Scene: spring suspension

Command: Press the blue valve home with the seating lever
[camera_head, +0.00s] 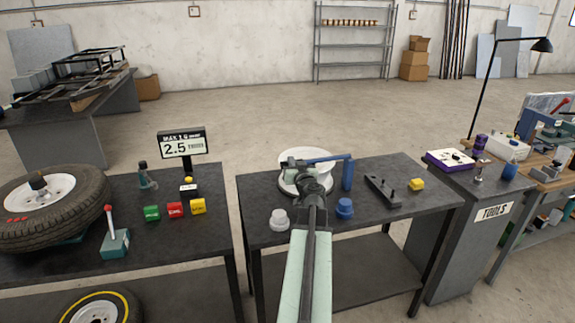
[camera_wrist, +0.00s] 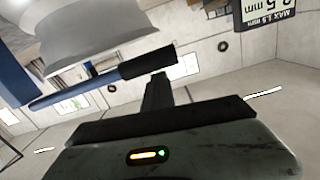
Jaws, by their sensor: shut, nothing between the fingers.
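The seating lever (camera_head: 326,159) is a blue bar running left from a blue post (camera_head: 347,175) on the middle table. In the wrist view the lever (camera_wrist: 75,90) ends in a black grip (camera_wrist: 148,62). My gripper (camera_head: 303,172) is shut and empty beside the lever's grip end. In the wrist view its fingertips (camera_wrist: 157,82) are close to the black grip; I cannot tell if they touch. A blue stepped knob-shaped piece (camera_head: 344,208), perhaps the blue valve, stands on the table right of my arm. My arm hides part of the area under the lever.
A white round dish-like part (camera_head: 312,156) lies behind my gripper. A pale grey knob piece (camera_head: 279,219) stands left of my arm. The left table holds a tyre (camera_head: 85,202) and a 2.5 display (camera_head: 181,144).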

